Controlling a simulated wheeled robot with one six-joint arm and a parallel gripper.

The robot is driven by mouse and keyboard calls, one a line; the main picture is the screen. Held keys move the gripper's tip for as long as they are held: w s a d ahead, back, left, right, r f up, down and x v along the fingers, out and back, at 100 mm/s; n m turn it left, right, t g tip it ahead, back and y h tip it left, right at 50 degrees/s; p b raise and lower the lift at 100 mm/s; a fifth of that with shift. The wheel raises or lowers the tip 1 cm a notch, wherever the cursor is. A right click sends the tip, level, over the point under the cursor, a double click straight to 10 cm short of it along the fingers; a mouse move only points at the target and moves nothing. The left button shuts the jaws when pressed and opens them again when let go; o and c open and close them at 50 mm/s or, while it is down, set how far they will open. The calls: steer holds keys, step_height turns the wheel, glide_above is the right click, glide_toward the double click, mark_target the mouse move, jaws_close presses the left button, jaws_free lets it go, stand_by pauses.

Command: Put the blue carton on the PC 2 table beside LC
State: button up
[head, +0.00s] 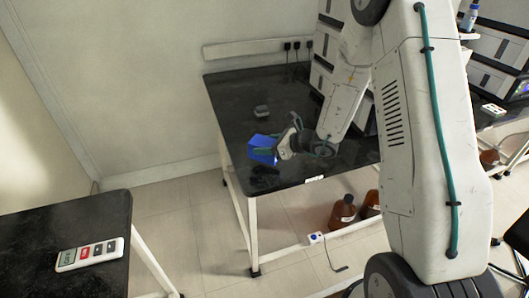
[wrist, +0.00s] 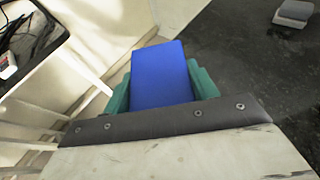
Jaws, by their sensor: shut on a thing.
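The blue carton (head: 262,149) is held by my gripper (head: 275,148) above the left part of a black-topped table (head: 231,99) in the head view. In the wrist view the blue carton (wrist: 160,75) sits between the two green fingers of my gripper (wrist: 160,90), which is shut on it. A dark shadow shows on the tabletop below the carton. A stack of white and dark instrument modules (head: 325,50) stands on the same table to the right, partly hidden by my arm. I cannot read any table label.
A small grey block (head: 261,111) lies on the table behind the carton; it also shows in the wrist view (wrist: 293,13). Another black table (head: 60,225) with a remote-like device (head: 90,254) stands at front left. Brown bottles (head: 343,212) stand below. The table's back left is clear.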

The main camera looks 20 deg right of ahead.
steer(key=shift+w+a, duration=0.1)
steer(key=shift+a, duration=0.2)
steer(key=shift+f, duration=1.75)
steer(key=shift+f, duration=0.15)
steer(key=o, duration=1.1)
steer(key=shift+c, duration=0.2)
